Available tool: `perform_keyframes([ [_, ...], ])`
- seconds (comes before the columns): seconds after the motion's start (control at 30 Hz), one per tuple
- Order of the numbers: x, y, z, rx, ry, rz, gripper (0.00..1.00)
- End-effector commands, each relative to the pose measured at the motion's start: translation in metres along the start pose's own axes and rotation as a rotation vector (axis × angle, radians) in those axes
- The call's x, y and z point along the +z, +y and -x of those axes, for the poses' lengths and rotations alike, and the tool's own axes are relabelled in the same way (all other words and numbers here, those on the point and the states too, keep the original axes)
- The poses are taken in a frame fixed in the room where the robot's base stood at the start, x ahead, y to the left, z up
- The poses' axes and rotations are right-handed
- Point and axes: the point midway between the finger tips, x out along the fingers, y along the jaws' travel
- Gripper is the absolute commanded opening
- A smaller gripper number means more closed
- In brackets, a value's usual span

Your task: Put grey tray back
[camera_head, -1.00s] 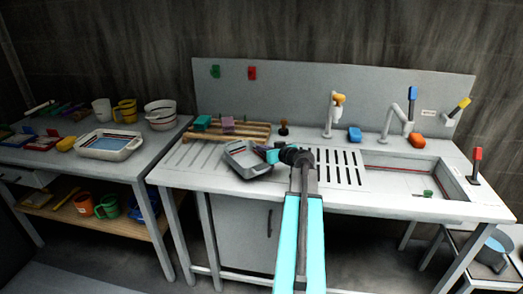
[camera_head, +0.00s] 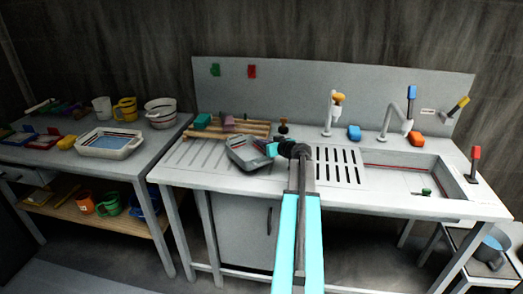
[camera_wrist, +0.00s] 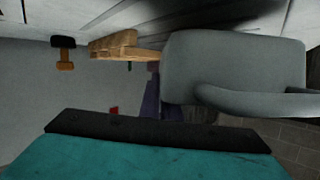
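The grey tray (camera_head: 242,158) is tilted at the left of my gripper (camera_head: 272,150), over the left part of the sink counter. My gripper appears shut on the tray's right edge. In the wrist view the grey tray (camera_wrist: 225,75) is large and close, with a curved handle on its right. One teal finger with a dark pad fills the bottom of that view; the other finger and the exact grip are hidden. I cannot tell whether the tray touches the counter.
A wooden rack (camera_head: 235,128) with a green block (camera_head: 202,122) and a purple block (camera_head: 228,123) stands behind the tray. A drain grate (camera_head: 338,165) and sink basin (camera_head: 405,180) lie right. A side table at left holds a white tray (camera_head: 85,144) and mugs.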

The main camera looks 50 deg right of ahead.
Motion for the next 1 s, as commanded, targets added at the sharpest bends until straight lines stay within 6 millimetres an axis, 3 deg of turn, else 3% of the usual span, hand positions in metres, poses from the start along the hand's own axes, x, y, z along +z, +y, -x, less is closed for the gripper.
perform_keyframes([
  [0.07,-0.002,0.003,-0.005,0.000,0.000,-0.002,0.00],
  [0.43,0.029,0.005,-0.012,-0.001,0.000,-0.002,0.00],
  [1.0,0.035,0.005,-0.014,-0.001,0.001,0.000,0.00],
])
